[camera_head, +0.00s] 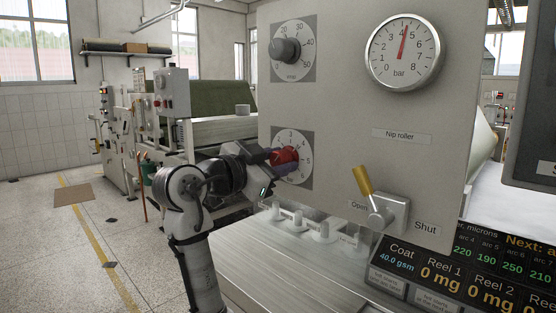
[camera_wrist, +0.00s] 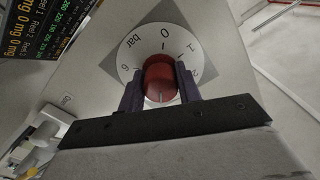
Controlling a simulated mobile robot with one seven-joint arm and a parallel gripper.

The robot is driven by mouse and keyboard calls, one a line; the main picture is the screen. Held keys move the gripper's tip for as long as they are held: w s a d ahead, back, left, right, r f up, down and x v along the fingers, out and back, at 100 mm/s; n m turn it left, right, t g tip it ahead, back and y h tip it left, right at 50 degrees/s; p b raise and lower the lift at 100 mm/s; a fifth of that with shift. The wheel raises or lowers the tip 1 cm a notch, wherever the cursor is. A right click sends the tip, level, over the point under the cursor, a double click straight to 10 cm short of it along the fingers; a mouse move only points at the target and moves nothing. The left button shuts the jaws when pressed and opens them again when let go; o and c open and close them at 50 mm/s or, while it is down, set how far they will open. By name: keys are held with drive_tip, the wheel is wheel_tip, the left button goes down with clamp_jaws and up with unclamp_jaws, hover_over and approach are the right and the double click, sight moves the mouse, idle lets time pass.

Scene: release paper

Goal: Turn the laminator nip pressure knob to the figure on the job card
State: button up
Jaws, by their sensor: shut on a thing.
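The red knob (camera_head: 286,156) sits on a white dial (camera_head: 304,142) low on the grey machine panel. My gripper (camera_head: 273,158) reaches it from the left, with its fingers closed on it. In the wrist view the fingers (camera_wrist: 160,84) grip both sides of the red knob (camera_wrist: 162,70). The dial there (camera_wrist: 182,42) shows "bar" and the figures 0, 1, 2 and 6; my gripper hides the rest. A faint light mark shows on the knob's near side, but its reading is unclear. I cannot make out a job card.
A pressure gauge (camera_head: 404,52) in bar reads a little above 4. A yellow-handled lever (camera_head: 364,183) between "Open" and "Shut" juts out at right. A dark display (camera_head: 455,262) stands lower right.

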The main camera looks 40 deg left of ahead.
drive_tip(key=n, duration=0.3)
drive_tip(key=shift+n+p, duration=0.7)
drive_tip(key=shift+n, duration=1.4)
drive_tip(key=shift+f, duration=0.1)
drive_tip(key=o, duration=1)
drive_tip(key=s+a+b, duration=0.1)
drive_tip(key=s+b, duration=0.3)
drive_tip(key=s, duration=0.9)
drive_tip(key=shift+s, duration=0.4)
